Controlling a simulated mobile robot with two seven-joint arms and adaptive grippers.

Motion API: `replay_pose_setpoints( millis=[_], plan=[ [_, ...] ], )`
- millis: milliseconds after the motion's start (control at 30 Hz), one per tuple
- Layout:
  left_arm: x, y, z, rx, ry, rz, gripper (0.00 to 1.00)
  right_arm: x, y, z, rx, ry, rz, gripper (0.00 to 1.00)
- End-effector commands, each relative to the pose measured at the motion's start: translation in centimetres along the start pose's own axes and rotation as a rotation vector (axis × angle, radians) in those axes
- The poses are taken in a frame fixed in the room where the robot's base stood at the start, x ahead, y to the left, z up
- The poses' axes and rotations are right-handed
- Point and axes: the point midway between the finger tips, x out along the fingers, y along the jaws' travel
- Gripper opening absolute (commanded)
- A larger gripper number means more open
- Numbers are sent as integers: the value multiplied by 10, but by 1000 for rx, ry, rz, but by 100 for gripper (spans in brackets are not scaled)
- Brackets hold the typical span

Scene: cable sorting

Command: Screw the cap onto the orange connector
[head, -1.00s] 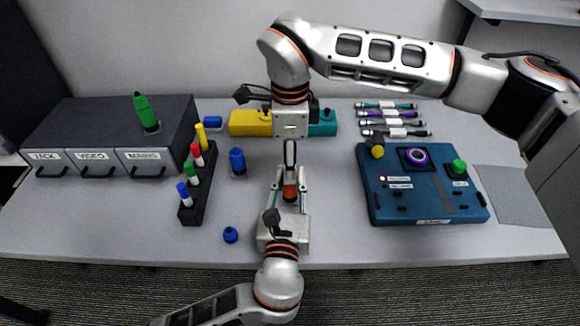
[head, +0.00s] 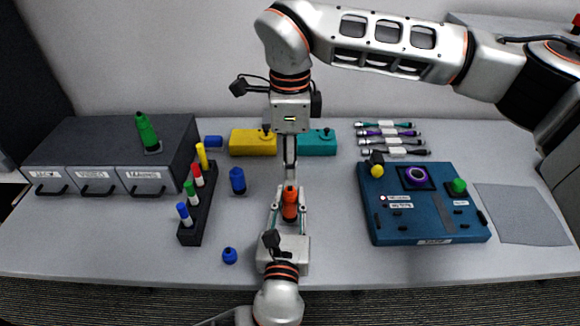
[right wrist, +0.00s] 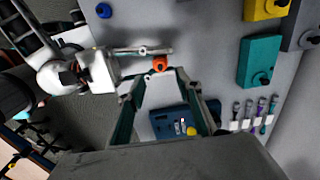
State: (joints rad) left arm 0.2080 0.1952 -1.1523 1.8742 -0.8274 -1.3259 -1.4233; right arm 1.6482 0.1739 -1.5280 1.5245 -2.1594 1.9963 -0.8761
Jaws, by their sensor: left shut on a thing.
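The orange connector (head: 290,207) stands upright between the fingers of my left gripper (head: 290,208), near the front middle of the table. My left gripper is shut on it. My right gripper (head: 290,184) points down just above the connector. In the right wrist view, my right gripper's fingers (right wrist: 162,72) are apart, and the orange connector (right wrist: 159,64) shows just past their tips. I cannot tell whether they touch it. An orange upper part with a dark spot shows; I cannot tell whether this is a separate cap. A loose blue cap (head: 230,256) lies on the table.
A blue connector (head: 237,181) and a rack of coloured connectors (head: 197,222) stand left. A blue panel (head: 420,225) with knobs stands right. Yellow (head: 247,142) and teal (head: 318,143) blocks lie behind, and grey drawers (head: 100,160) stand back left.

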Motion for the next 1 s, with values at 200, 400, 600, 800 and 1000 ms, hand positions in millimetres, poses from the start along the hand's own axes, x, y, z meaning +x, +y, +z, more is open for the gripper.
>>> replay_pose_setpoints(
  millis=[200, 400, 600, 800, 1000],
  plan=[
    [0, 0, 0, 0, -1, 0, 0, 3, 0, 0, 0, 0, 0, 35],
    [0, 0, 0, 0, -1, 0, 0, 27, 1, 0, -1, 0, 3, 35],
    [0, 0, 0, 0, -1, 0, 0, 57, 1, 0, -1, -1, 2, 35],
    [0, 0, 0, 0, -1, 0, 0, 75, 0, 0, 0, -1, 1, 35],
    [0, 0, 0, 0, -1, 0, 0, 80, 0, 0, 0, -1, -1, 35]
  ],
)
